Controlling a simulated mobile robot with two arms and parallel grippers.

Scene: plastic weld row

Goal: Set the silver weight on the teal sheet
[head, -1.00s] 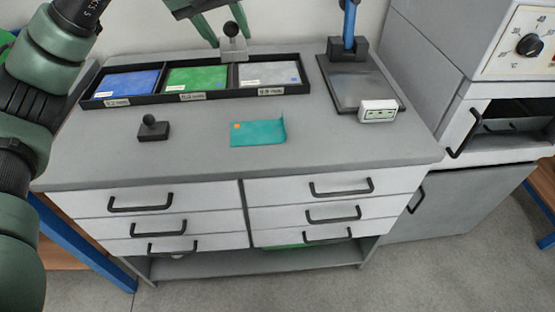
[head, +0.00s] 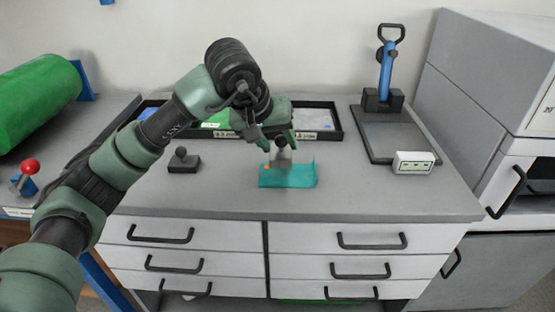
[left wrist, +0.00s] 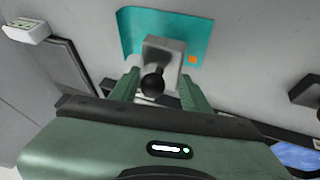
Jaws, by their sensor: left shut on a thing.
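The silver weight (head: 282,158), a light grey block with a dark ball knob, is over the back middle part of the teal sheet (head: 300,178). My left gripper (head: 279,142) is shut on the weight, its fingers on either side of the knob. In the left wrist view the weight (left wrist: 166,50) covers part of the sheet (left wrist: 135,30), whose orange mark shows beside it. I cannot tell whether the weight's base touches the sheet. The sheet lies flat on the grey bench top, with its right edge curled up. My right gripper is not in view.
A dark weight with a knob (head: 184,160) stands left of the sheet. Behind my arm is a black tray (head: 338,122) with coloured sheets. At the right are a blue-handled press (head: 386,75) and a small white display box (head: 413,162). Bench space right of the sheet is clear.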

